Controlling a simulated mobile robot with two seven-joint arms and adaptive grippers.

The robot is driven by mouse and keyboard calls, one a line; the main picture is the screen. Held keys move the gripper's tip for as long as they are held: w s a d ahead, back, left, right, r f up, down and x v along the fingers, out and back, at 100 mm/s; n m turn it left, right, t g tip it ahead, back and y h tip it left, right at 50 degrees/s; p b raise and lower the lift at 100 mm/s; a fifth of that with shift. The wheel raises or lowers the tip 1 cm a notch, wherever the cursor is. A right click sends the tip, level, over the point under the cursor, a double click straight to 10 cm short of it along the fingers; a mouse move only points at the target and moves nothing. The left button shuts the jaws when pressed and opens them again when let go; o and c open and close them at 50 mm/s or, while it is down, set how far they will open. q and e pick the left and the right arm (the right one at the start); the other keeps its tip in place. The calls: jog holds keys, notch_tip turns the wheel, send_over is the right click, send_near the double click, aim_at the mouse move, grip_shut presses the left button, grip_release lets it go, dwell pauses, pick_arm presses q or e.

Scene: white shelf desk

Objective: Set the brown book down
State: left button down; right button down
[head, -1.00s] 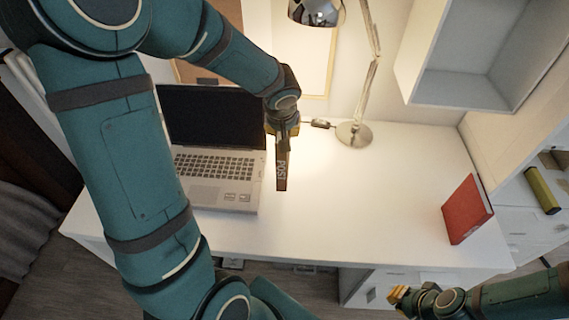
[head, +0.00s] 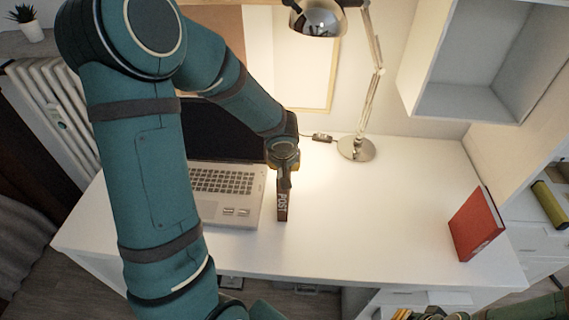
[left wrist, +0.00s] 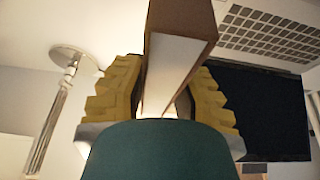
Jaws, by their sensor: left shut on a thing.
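The brown book (head: 282,207) is upright, its narrow spine with the letters "POST" facing me, just right of the laptop. My left gripper (head: 283,168) is shut on its upper end from above. In the left wrist view the book (left wrist: 175,60) shows pale page edges and a brown cover between the yellow fingers of my left gripper (left wrist: 160,100). The book's lower end is over or on the white desk (head: 360,215); I cannot tell whether it touches. My right gripper (head: 402,314) is at the bottom edge, mostly cut off, and its fingers are unclear.
The open laptop (head: 225,183) is close to the book's left. A lamp (head: 356,148) stands at the back, with its cable behind the book. A red book (head: 476,224) stands at the desk's right end. The desk between the brown and red books is clear.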

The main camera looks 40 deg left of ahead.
pick_arm(q)
jog(key=shift+f, duration=0.1)
jog(key=c, duration=1.1)
grip_release()
jog(key=shift+o, duration=1.2)
